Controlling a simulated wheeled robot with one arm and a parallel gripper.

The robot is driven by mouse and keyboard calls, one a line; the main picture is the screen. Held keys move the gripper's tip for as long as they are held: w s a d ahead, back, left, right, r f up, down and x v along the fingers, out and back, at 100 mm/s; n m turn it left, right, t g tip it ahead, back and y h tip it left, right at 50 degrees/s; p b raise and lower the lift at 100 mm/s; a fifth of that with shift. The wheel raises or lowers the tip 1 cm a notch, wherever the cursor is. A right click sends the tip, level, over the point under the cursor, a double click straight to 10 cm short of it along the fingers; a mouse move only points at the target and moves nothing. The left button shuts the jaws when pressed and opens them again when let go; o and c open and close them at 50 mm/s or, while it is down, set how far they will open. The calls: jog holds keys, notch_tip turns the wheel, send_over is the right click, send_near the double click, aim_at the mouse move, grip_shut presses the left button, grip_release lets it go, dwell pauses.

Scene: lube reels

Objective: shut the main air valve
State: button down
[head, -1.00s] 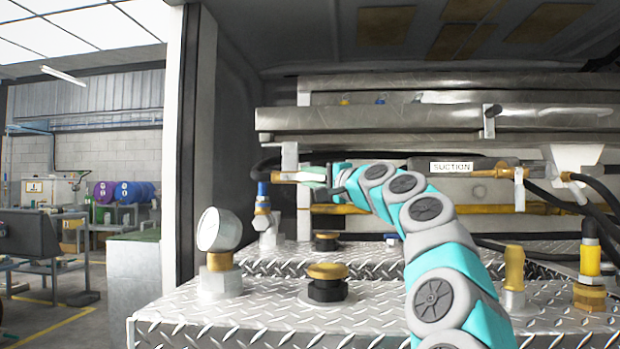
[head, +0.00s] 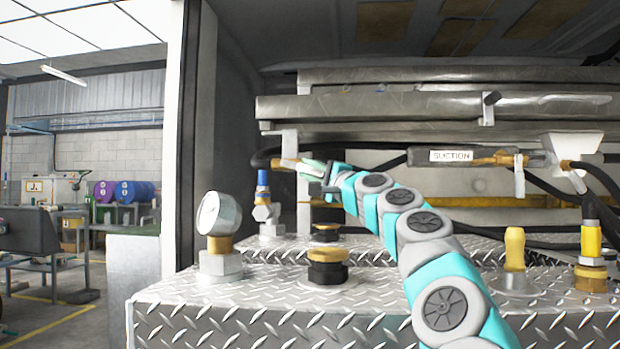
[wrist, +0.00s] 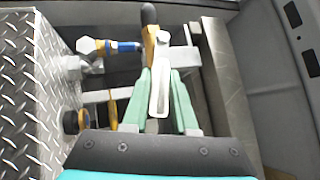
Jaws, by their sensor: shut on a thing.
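The main air valve appears to be the brass valve (head: 286,162) on the black hose at the left, below the metal rails. The wrist view shows its brass body (wrist: 151,48) and a pale, flat lever (wrist: 160,92) pointing back toward my gripper. My gripper (wrist: 160,78), with pale green fingers, is shut on the lever, one finger on each side. In the head view my gripper (head: 311,168) is small and partly hides the lever. I cannot read the lever's exact angle there.
A pressure gauge (head: 208,213) and a black-and-brass cap (head: 327,267) stand on the tread-plate box in front. A blue-sleeved fitting (head: 263,185) stands just left of the valve. A second valve, by the SUCTION label (head: 451,155), is to the right. Metal rails (head: 385,105) run above.

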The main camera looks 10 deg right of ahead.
jog(key=shift+a+f+m+t+b, duration=0.2)
jog(key=shift+f+m+t+b, duration=0.3)
jog(key=shift+m+t+b, duration=0.3)
jog(key=c, duration=0.7)
grip_release()
jog(key=shift+d, duration=0.1)
jog(key=shift+s+d+f, duration=0.15)
jog(key=shift+s+d, duration=0.2)
jog(key=shift+s, duration=0.2)
jog(key=b+v, duration=0.1)
jog(key=v, duration=0.5)
jog(key=shift+s, duration=0.2)
